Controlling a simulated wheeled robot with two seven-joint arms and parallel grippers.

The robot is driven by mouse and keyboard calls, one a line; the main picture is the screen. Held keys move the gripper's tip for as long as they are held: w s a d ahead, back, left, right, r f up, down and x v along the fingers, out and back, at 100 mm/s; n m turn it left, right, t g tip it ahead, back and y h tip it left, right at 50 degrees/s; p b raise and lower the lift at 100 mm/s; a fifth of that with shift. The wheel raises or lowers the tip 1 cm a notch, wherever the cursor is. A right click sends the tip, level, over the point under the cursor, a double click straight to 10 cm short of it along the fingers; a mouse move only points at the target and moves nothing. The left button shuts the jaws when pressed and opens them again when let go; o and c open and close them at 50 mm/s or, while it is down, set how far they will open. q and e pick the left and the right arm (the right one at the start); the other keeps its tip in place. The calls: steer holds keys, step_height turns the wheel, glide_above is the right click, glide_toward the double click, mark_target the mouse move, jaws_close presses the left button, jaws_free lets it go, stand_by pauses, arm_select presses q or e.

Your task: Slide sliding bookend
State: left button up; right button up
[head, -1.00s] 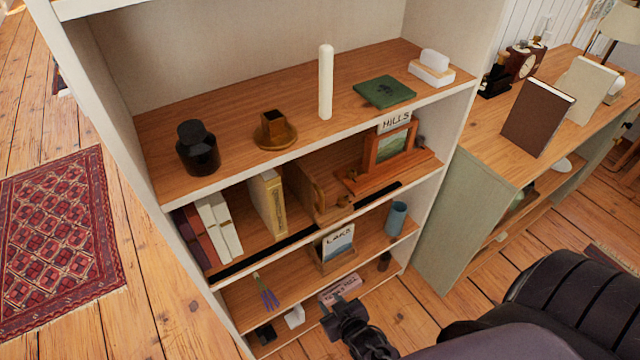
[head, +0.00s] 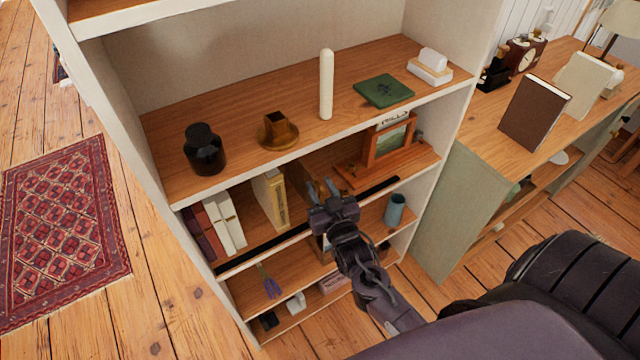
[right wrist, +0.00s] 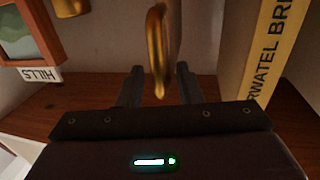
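The sliding bookend is a wooden panel with a brass handle on the second shelf, right of the books; in the head view my right gripper (head: 322,187) largely hides it. In the right wrist view the brass handle (right wrist: 157,55) stands upright between my right gripper's two fingers (right wrist: 158,88). The fingers are apart, with a gap visible on both sides of the handle. The bookend's panel (right wrist: 174,35) shows edge-on behind the handle. A cream book with a yellow spine (head: 274,200) stands left of the gripper, apart from it. My left gripper is not in view.
Several books (head: 215,225) lean at the shelf's left end. A framed picture (head: 390,140) stands on a wooden base to the right. A black strip (head: 265,250) runs along the shelf's front edge. The shelf above holds a black jar (head: 204,150) and a white candle (head: 326,85).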

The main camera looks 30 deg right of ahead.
steer(key=shift+w+d, duration=0.1)
steer(key=shift+w, duration=0.3)
steer(key=shift+c, duration=0.4)
jaws_close()
steer(key=shift+s+a, duration=0.1)
steer(key=shift+a, duration=2.25)
steer(key=shift+o, duration=0.4)
jaws_free()
steer(key=shift+d, duration=0.1)
steer(key=s+a+b, duration=0.1)
steer(key=s, duration=0.6)
steer(key=shift+s+a, duration=0.2)
steer(key=shift+s, duration=0.2)
